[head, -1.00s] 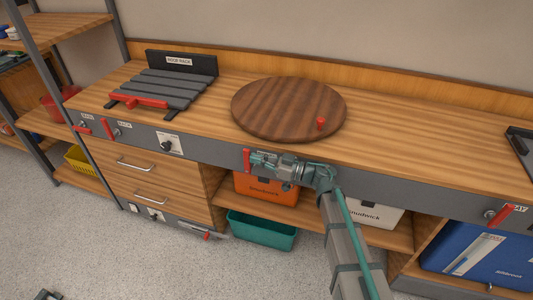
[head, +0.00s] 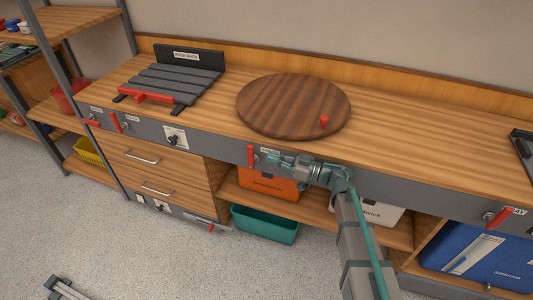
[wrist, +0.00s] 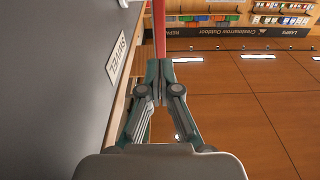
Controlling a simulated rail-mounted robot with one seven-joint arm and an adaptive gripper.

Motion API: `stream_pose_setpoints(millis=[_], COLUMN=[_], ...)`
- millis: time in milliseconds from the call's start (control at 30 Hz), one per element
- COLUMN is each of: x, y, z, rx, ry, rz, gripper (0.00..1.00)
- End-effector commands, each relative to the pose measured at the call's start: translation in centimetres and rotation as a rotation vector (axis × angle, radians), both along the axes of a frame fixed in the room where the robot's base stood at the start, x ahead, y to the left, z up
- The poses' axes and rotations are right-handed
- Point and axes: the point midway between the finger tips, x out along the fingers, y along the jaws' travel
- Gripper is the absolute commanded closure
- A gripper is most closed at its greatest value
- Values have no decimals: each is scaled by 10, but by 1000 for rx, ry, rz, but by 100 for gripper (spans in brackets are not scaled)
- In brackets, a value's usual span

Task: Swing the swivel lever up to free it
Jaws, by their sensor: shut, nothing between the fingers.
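A red lever (head: 250,156) hangs on the grey front edge of the bench, below the round wooden board, and looks upright.
Other red levers sit on the bench front: two at the left (head: 90,123) (head: 116,122) and one at the right (head: 498,218). The round board (head: 293,100) has a red knob. Below stand an orange box (head: 262,186) and a teal bin (head: 265,225). The floor in front is mostly clear.

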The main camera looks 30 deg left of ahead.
Motion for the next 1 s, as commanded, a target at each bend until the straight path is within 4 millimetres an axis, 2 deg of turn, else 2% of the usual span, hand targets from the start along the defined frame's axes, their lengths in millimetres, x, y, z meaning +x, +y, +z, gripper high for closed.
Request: stream_pose_setpoints(millis=[33,200,400,600,1000], x=[3,12,21,24,25], y=[-13,-47,-77,-90,-92], z=[0,-1,-1,-1,-1], rx=[0,-1,0,0,0], ry=[0,0,0,0,0], rz=[-5,-4,-2,-1,0], gripper=[100,100,100,100,100])
